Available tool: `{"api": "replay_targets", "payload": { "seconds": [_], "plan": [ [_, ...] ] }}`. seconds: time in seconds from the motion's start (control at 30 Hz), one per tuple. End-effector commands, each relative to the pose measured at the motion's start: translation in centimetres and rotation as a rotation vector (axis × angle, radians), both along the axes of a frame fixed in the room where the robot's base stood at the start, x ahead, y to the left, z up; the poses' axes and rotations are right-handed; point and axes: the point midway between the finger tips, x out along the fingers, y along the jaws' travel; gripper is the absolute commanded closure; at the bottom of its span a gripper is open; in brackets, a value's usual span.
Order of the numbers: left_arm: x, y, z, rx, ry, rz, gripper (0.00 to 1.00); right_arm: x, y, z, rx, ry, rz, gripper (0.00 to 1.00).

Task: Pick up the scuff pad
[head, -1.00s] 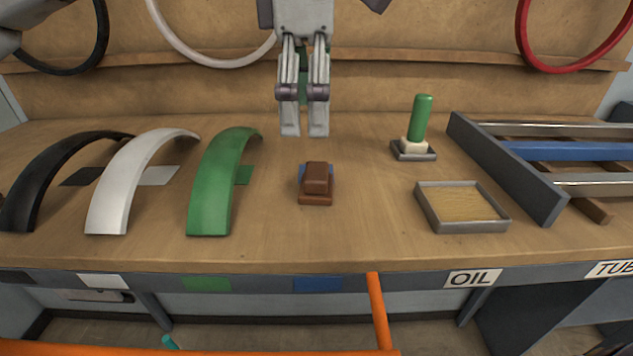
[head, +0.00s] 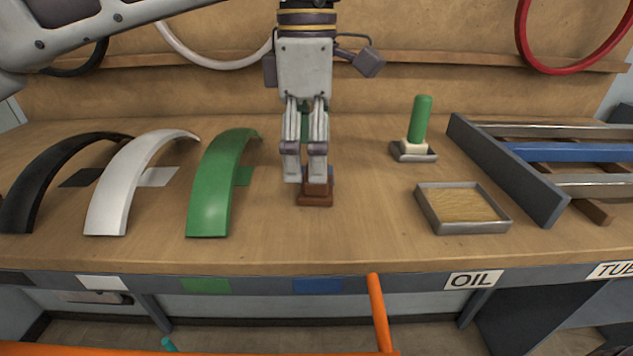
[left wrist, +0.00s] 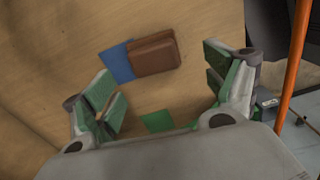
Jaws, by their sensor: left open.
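The scuff pad appears to be the brown two-step block (head: 315,200) on the bench, partly over a blue patch (head: 330,171). In the left wrist view the brown block (left wrist: 155,54) lies beyond the fingertips, with the blue patch (left wrist: 116,62) beside it. My left gripper (head: 305,181) points down, open and empty, just above and slightly left of the block in the head view. Its fingers hide part of the block there. In the left wrist view the fingers (left wrist: 165,88) stand wide apart. My right gripper is not in view.
Green (head: 215,195), white (head: 115,195) and black (head: 35,190) fenders stand to the left. A shallow tray (head: 462,228), a green-handled tool (head: 420,120) and a rack of tubes (head: 530,190) are to the right. Bare bench lies between the block and the tray.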

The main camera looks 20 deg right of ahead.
Motion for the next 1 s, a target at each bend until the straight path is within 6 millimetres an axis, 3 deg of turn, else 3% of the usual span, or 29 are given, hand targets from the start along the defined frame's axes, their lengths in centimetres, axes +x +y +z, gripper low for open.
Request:
{"api": "replay_targets", "payload": {
  "seconds": [0.47,0.7,1.0],
  "plan": [
    [0.6,0.1,-4.4,0.000,-0.001,0.000,0.14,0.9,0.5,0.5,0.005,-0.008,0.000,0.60],
    [0.6,0.1,-4.7,-0.001,-0.001,0.001,0.14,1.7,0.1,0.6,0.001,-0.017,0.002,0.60],
    [0.6,0.1,-4.7,-0.001,-0.001,0.001,0.17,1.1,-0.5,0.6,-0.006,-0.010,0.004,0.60]
  ]
}}
